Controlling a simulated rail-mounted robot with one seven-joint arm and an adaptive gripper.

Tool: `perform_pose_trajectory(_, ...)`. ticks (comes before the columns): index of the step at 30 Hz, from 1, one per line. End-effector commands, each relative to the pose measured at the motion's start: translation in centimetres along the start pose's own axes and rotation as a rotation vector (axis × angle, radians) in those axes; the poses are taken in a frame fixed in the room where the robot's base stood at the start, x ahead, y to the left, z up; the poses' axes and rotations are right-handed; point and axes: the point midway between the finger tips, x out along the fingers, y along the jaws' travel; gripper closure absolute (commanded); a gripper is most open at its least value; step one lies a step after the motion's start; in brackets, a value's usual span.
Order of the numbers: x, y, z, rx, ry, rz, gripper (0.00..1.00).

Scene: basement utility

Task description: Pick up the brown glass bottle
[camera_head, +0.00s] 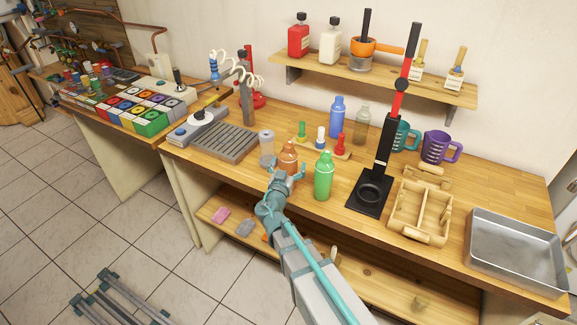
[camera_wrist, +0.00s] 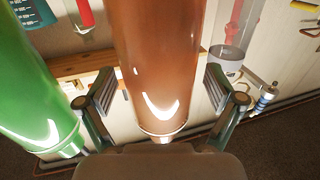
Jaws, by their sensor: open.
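The brown glass bottle (camera_head: 288,156) stands upright on the wooden table near its front edge. In the wrist view the brown bottle (camera_wrist: 160,60) fills the middle of the picture, between my two fingers. My gripper (camera_head: 287,172) is open at the bottle, with one finger on each side. In the wrist view my gripper (camera_wrist: 172,92) shows gaps between the bottle and the finger pads. My gripper covers the lower part of the bottle in the head view.
A green bottle (camera_head: 323,176) stands close on the right, also near my finger in the wrist view (camera_wrist: 35,95). A clear jar (camera_head: 267,148) stands close on the left. A black stand (camera_head: 370,190) is further right.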

Motion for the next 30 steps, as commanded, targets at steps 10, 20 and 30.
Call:
perform_pose_trajectory(10,0.02,0.03,0.07,0.0,0.0,0.0,0.29)
perform_pose_trajectory(20,0.01,0.03,0.06,0.0,0.0,0.0,0.84)
perform_pose_trajectory(30,0.02,0.06,-0.24,0.0,0.001,0.001,0.84)
